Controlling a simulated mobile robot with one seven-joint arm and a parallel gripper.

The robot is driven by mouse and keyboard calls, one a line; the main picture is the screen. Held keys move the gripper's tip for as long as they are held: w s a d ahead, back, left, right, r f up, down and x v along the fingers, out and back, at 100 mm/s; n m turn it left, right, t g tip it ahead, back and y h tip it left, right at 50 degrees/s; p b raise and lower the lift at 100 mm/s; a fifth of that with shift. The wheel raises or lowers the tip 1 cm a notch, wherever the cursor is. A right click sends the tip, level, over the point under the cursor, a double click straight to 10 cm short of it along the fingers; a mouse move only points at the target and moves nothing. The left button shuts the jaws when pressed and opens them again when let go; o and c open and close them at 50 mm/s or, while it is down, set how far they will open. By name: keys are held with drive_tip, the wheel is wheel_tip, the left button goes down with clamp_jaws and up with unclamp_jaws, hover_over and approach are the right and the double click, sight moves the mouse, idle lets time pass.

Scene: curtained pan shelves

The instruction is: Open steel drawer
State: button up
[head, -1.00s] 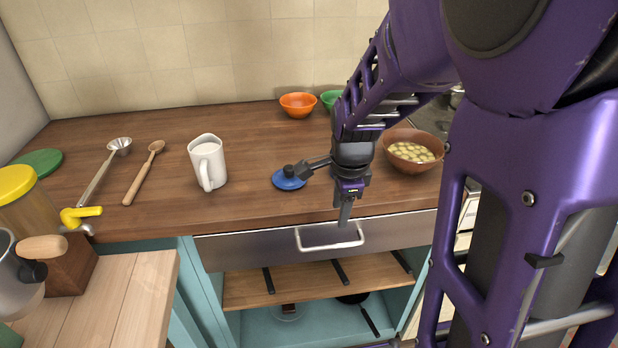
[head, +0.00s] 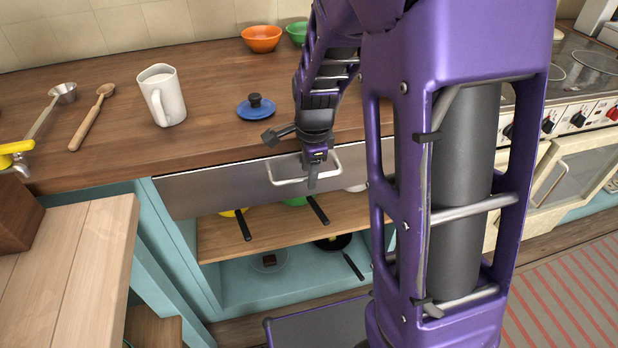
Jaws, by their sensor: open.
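The steel drawer (head: 215,190) is a brushed-metal front under the wooden counter, and it looks closed. Its white bar handle (head: 290,181) runs across the right half of the visible front. My gripper (head: 311,183) points down at the handle, its fingertip overlapping the bar in this view. Its jaws are open. I cannot tell whether a finger is behind the bar or touching it.
The wooden counter (head: 215,125) above holds a blue lid (head: 255,107), a white pitcher (head: 163,96) and an orange bowl (head: 261,38). Open shelves with pans (head: 333,242) lie below the drawer. A wooden worktop (head: 80,235) stands at left, a stove (head: 575,110) at right.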

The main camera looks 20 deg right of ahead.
drive_tip(key=shift+f, duration=0.1)
clamp_jaws()
idle(1.5)
